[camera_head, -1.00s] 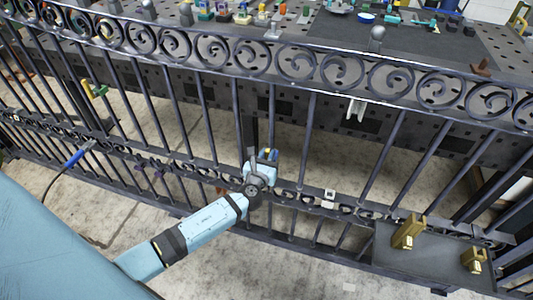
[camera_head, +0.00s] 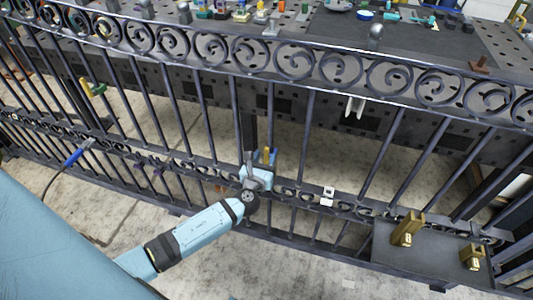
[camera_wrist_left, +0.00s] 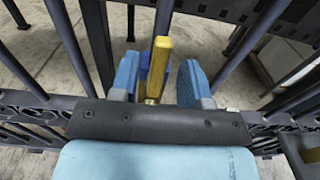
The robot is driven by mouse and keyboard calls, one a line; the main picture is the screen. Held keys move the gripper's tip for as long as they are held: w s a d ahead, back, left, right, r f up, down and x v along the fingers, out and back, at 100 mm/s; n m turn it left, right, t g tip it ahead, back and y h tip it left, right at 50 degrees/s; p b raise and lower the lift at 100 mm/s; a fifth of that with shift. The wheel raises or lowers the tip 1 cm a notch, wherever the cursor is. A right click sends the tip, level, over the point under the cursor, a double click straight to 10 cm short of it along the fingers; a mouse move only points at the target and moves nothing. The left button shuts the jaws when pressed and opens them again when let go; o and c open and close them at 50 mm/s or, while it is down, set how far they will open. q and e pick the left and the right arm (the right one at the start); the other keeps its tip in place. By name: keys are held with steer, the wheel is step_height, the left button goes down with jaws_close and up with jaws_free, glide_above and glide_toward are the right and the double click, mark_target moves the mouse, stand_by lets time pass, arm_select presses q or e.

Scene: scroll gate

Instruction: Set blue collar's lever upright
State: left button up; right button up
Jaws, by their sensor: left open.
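A yellow lever (camera_wrist_left: 158,66) with a patch of blue collar (camera_wrist_left: 144,66) behind it stands between the fingers of my left gripper (camera_wrist_left: 158,82) in the left wrist view. The lever looks near vertical there; its exact lean is hard to judge. The fingers are open, one on each side, with gaps to the lever. In the head view my left gripper (camera_head: 258,169) is at the gate's lower scroll band, and the yellow lever tip (camera_head: 267,154) shows beside it. Much of the collar is hidden by the gripper. My right gripper is not in view.
The dark iron gate (camera_head: 305,130) crosses the view, with upright bars around the gripper. A yellow-green fitting (camera_head: 93,88), a blue-handled tool (camera_head: 74,157), white brackets (camera_head: 327,196) and a plate (camera_head: 395,262) with brass pieces (camera_head: 407,230) are on it. A cluttered table (camera_head: 300,38) stands behind.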

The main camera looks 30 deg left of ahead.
arm_select(q)
steer(key=v, duration=1.1)
steer(key=shift+s, duration=0.25)
